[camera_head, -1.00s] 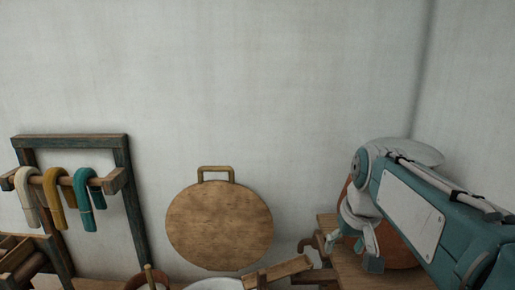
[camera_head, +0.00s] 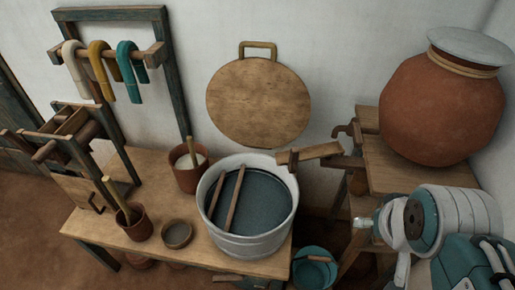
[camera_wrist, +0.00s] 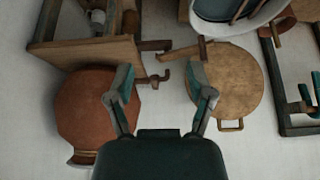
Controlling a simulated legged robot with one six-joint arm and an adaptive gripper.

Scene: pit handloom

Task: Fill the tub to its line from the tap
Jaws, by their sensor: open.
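The tub (camera_head: 245,246) is a round pale grey vessel on the wooden table, with a dark blue-grey inside and two wooden sticks across it. I cannot make out a fill line. A brown tap (camera_head: 345,129) sticks out left of the stand under the clay pot; it also shows in the wrist view (camera_wrist: 158,79). A wooden trough (camera_head: 312,154) reaches from near the tap to the tub's rim. My gripper (camera_head: 383,248) is open and empty at the lower right, right of the tub. In the wrist view its fingers (camera_wrist: 161,78) are spread, with the tap seen between them.
A big clay pot (camera_head: 440,110) with a grey lid stands on a wooden stand (camera_head: 390,168) at right. A teal bucket (camera_head: 314,268) is below the tub. Small pots (camera_head: 187,172) and a bowl (camera_head: 177,234) share the table (camera_head: 150,180). Yarn hangs on a rack (camera_head: 110,12).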

